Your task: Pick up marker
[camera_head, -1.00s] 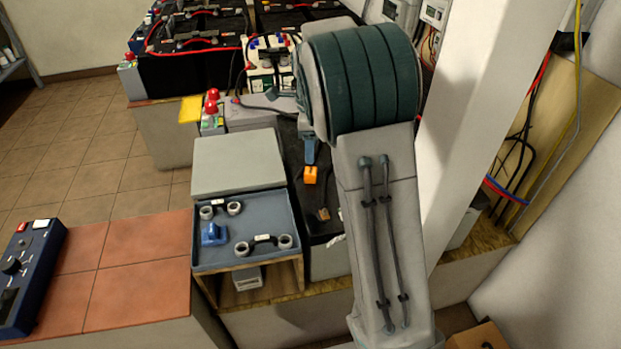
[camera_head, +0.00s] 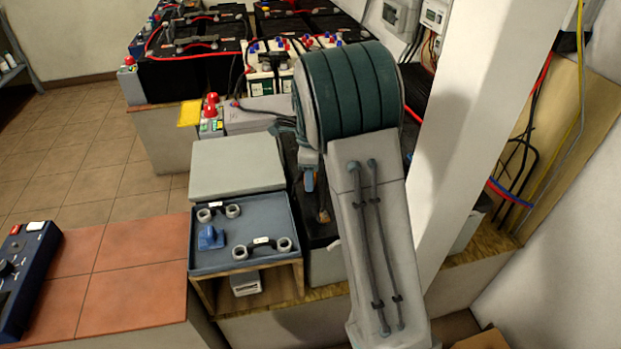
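I cannot make out a marker for certain in the head view. My arm's large green-banded joint and pale link cover the middle right of the view. Only a small blue part of my gripper (camera_head: 309,181) shows at the left edge of the arm, over the dark area right of the grey lidded box. The rest of the gripper is hidden behind the arm, so its opening and anything between its fingers cannot be seen. A small brown item (camera_head: 323,215) lies just below it on the dark surface, too small to identify.
A blue-grey tray (camera_head: 215,266) holds two grey ringed connectors and a blue piece. A grey box (camera_head: 238,167) stands behind it. Batteries (camera_head: 200,70) fill the back bench. A white pillar (camera_head: 470,110) rises right of my arm. The red-tiled top (camera_head: 135,275) has clear room.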

